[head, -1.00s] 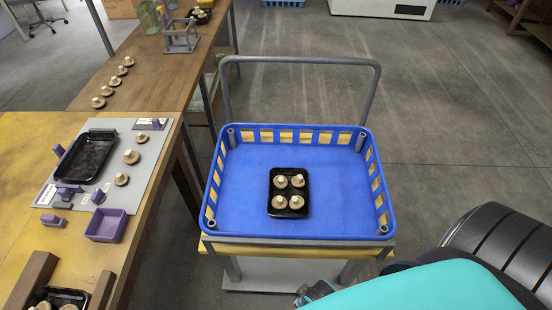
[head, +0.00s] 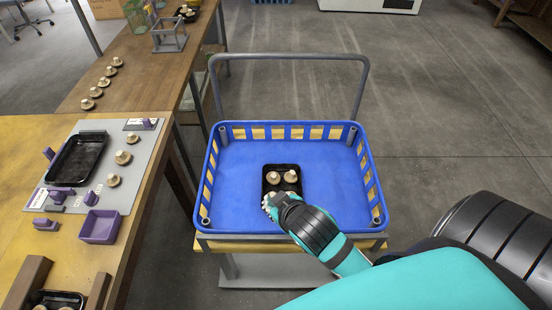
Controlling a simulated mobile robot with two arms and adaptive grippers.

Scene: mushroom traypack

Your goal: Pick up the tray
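A small black tray (head: 283,168) with mushrooms lies in the blue crate (head: 213,150). Two mushrooms (head: 282,177) show in its far half. My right gripper (head: 272,204) comes in from the lower right and hangs over the near half of this tray, hiding it and most of what it holds there. I cannot tell whether its fingers are open or touch the tray. Another black tray (head: 76,158) lies empty on the grey board at the left. A third black tray (head: 50,294) with mushrooms shows partly at the lower left. My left gripper is out of view.
The crate stands on a cart with a grey handle (head: 288,56). To the left is a wooden table (head: 20,240) with a grey board (head: 120,185), a purple bin (head: 100,227), purple fixtures and loose mushrooms. Several mushrooms line the far table. The floor (head: 450,130) beyond the cart is open.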

